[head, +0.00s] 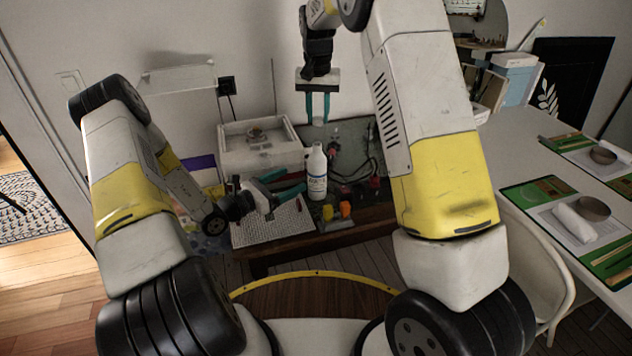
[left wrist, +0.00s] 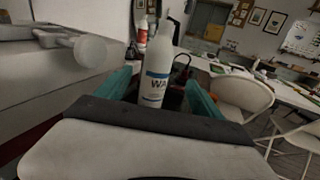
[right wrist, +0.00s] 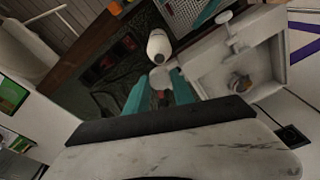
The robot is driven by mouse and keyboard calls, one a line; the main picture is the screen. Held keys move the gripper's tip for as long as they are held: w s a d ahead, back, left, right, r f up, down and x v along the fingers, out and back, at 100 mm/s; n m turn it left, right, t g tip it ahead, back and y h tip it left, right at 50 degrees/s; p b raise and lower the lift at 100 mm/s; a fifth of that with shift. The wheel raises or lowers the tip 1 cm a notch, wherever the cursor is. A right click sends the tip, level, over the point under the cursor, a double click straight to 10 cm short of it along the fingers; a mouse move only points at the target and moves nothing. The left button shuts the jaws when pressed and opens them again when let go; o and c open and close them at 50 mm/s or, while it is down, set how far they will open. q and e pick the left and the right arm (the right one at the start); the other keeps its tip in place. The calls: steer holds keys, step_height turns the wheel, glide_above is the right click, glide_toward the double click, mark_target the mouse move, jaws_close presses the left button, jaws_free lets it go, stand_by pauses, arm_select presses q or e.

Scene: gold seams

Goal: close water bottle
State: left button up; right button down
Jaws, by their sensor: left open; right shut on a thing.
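The white water bottle (head: 316,175) stands upright on the workbench, with a blue and white label that shows in the left wrist view (left wrist: 156,82). My right gripper (head: 318,110) points down above the bottle and is shut on a small white cap (right wrist: 160,78), apart from the bottle's neck. The bottle's top shows beyond the cap in the right wrist view (right wrist: 158,46). My left gripper (head: 296,184) is low at the bottle's left side and open. In the left wrist view the bottle lines up between its teal fingers (left wrist: 160,88); its base is hidden, and I cannot tell whether they touch.
A white tray (head: 230,156) is behind on the left. A perforated light mat (head: 270,228) lies front left. An orange item (head: 345,209) is near the bench's front edge. Another bottle (left wrist: 142,34) with a red label stands farther back in the left wrist view.

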mark_target(311, 170)
arm_select(q)
steer(key=shift+a+f, duration=0.15)
steer(key=shift+f, duration=0.15)
steer(key=x, duration=1.2)
steer(key=shift+w, duration=0.15)
steer(key=shift+a, duration=0.1)
jaws_close()
